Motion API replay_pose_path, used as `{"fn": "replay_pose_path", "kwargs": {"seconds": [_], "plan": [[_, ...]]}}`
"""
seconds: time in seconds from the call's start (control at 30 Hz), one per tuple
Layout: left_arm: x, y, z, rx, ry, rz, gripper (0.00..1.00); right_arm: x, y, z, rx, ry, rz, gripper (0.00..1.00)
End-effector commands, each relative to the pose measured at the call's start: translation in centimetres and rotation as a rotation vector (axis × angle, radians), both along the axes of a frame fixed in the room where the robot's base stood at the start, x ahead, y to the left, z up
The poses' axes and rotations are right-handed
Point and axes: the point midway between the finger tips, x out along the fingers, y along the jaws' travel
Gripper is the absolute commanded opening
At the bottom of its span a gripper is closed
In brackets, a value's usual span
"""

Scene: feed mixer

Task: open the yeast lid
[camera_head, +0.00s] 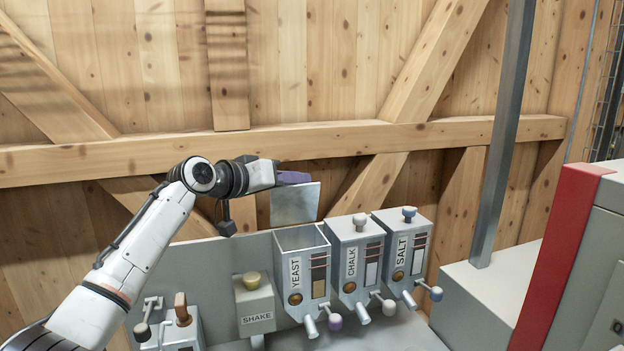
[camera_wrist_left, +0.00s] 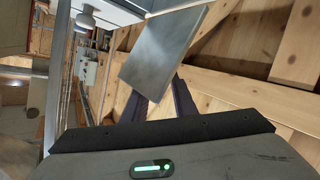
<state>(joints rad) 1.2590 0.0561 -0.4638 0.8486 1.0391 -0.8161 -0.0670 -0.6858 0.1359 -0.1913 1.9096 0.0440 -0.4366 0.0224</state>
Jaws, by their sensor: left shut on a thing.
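The yeast box (camera_head: 303,270) is the left one of three labelled grey boxes in the head view, and its top is open. Its lid, a flat grey plate (camera_head: 295,204), stands raised and nearly upright above the back of the box. I cannot tell whether its lower edge touches the box. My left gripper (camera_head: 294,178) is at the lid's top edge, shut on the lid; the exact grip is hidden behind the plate. In the left wrist view the lid (camera_wrist_left: 165,48) extends beyond the two purple fingers (camera_wrist_left: 157,90). My right gripper is not in view.
The chalk box (camera_head: 348,263) and salt box (camera_head: 403,250) stand to the right with knobbed lids closed. A shake box (camera_head: 254,300) with a yellow knob is to the left. A wooden wall (camera_head: 330,60) is behind, and a metal post (camera_head: 502,140) rises at the right.

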Motion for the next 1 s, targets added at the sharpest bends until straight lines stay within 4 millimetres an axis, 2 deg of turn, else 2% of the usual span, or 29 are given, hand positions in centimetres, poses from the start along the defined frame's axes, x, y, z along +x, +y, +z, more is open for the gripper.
{"fn": "replay_pose_path", "kwargs": {"seconds": [0.03, 0.3, 0.9, 0.93, 1.0], "plan": [[0.1, 1.0, -1.9, 0.016, 0.042, 0.011, 0.00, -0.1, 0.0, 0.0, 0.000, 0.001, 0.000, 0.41], [0.3, 2.0, -2.0, 0.010, 0.067, 0.023, 0.00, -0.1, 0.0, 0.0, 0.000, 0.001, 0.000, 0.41], [0.3, 2.0, -2.1, 0.010, 0.072, 0.022, 0.00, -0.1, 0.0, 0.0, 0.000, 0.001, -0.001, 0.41], [0.3, 2.0, -2.1, 0.011, 0.071, 0.022, 0.27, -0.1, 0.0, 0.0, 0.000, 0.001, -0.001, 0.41], [0.3, 2.0, -2.1, 0.011, 0.071, 0.022, 0.39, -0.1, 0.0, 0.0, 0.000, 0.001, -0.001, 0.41]]}}
